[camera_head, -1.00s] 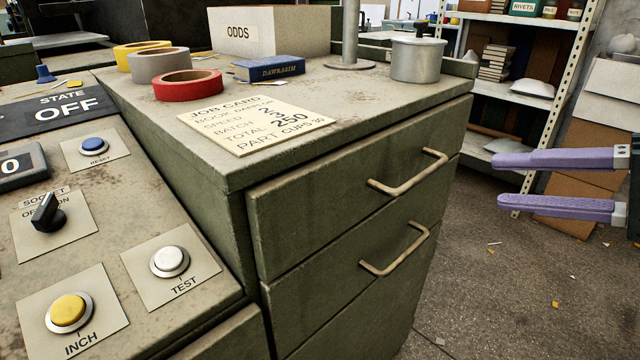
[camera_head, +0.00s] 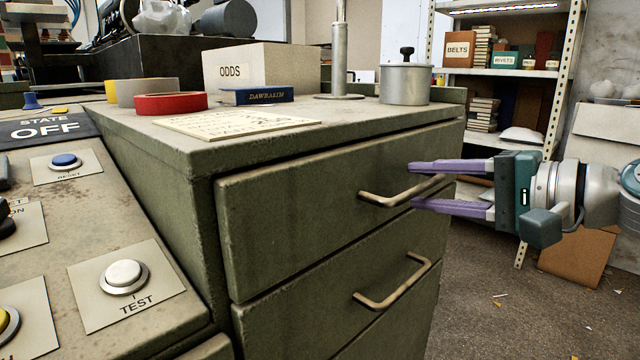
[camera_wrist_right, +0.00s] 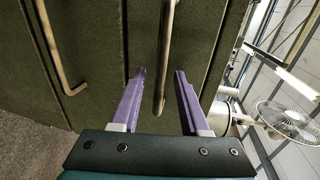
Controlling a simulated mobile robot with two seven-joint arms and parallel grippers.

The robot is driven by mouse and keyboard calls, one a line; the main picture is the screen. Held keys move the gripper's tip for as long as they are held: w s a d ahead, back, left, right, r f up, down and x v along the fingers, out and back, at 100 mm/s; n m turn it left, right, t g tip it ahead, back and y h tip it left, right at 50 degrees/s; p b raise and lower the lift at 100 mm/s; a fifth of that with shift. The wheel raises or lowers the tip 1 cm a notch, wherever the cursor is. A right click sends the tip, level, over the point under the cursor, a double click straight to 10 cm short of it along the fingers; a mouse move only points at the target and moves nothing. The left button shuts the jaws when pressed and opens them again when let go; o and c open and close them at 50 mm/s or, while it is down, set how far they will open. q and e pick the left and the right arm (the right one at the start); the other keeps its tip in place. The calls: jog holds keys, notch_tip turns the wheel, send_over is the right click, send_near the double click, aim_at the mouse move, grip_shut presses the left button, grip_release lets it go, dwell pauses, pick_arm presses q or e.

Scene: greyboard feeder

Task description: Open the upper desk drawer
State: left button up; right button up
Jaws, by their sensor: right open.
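The upper drawer (camera_head: 290,225) of the green metal desk is shut, its front flush with the lower drawer. Its tan bar handle (camera_head: 378,202) also shows in the right wrist view (camera_wrist_right: 165,50). My right gripper (camera_head: 412,185) is open, with purple fingers pointing at the drawer front from the right. In the head view its fingertips overlap the right end of the handle. In the wrist view the handle runs between the two fingers (camera_wrist_right: 159,73), and I see no grip on it. My left gripper is not in view.
The lower drawer handle (camera_head: 395,290) is below. On the desk top are a job card (camera_head: 235,124), tape rolls (camera_head: 170,103), a blue book (camera_head: 257,96), an ODDS box (camera_head: 290,66) and a lidded pot (camera_head: 405,84). A control panel is at left, shelving (camera_head: 550,105) behind my right gripper.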

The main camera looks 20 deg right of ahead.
jog(key=shift+w+a, duration=0.2)
jog(key=shift+w, duration=0.2)
jog(key=shift+f, duration=0.1)
jog(key=shift+c, duration=0.2)
grip_shut()
dwell(0.9)
